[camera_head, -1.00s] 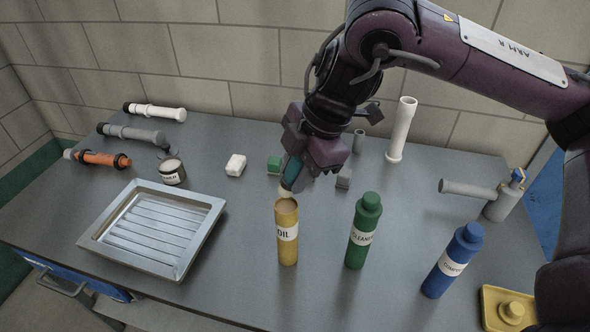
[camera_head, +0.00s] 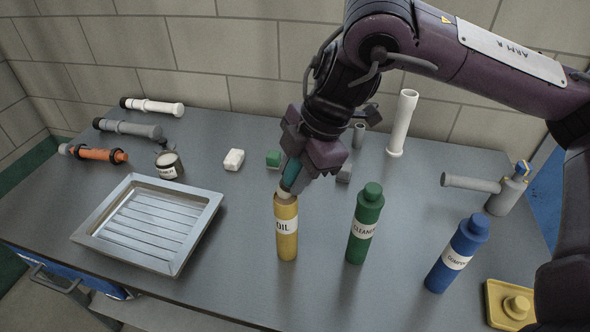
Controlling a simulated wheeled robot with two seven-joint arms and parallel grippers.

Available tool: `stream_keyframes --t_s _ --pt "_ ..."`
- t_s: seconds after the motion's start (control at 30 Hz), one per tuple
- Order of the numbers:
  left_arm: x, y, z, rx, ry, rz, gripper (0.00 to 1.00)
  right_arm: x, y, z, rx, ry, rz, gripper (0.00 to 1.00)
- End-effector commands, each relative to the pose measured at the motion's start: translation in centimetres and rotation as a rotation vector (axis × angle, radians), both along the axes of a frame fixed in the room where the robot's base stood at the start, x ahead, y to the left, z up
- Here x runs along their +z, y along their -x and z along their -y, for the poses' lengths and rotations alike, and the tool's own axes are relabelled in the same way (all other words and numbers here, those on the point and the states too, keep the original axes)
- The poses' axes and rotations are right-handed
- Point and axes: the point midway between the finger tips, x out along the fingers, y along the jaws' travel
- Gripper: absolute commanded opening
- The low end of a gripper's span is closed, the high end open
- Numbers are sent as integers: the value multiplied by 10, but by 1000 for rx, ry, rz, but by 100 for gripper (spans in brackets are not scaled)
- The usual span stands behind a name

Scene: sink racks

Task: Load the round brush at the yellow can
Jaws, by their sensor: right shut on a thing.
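The yellow can (camera_head: 286,240), labelled OIL, stands upright on the grey table. My right gripper (camera_head: 296,170) is just above and behind it, shut on the round brush (camera_head: 291,176). The brush has a teal handle and a pale round head. It is tilted, with its head pointing down at the can's open top. The head overlaps the can's rim in this view; I cannot tell how far it is inside. My left gripper is not in view.
A green cleaner bottle (camera_head: 365,225) and a blue bottle (camera_head: 457,252) stand to the right of the can. A metal tray (camera_head: 87,240) lies to the left. A white tube (camera_head: 402,125) stands behind. A yellow dish (camera_head: 497,317) is at the front right.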

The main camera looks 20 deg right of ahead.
Motion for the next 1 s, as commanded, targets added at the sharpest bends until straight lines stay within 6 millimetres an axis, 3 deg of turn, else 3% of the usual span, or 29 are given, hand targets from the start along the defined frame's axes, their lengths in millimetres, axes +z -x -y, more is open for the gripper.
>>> stream_keyframes --t_s 1.0 --pt "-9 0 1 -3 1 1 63 -12 0 0 0 0 0 7"
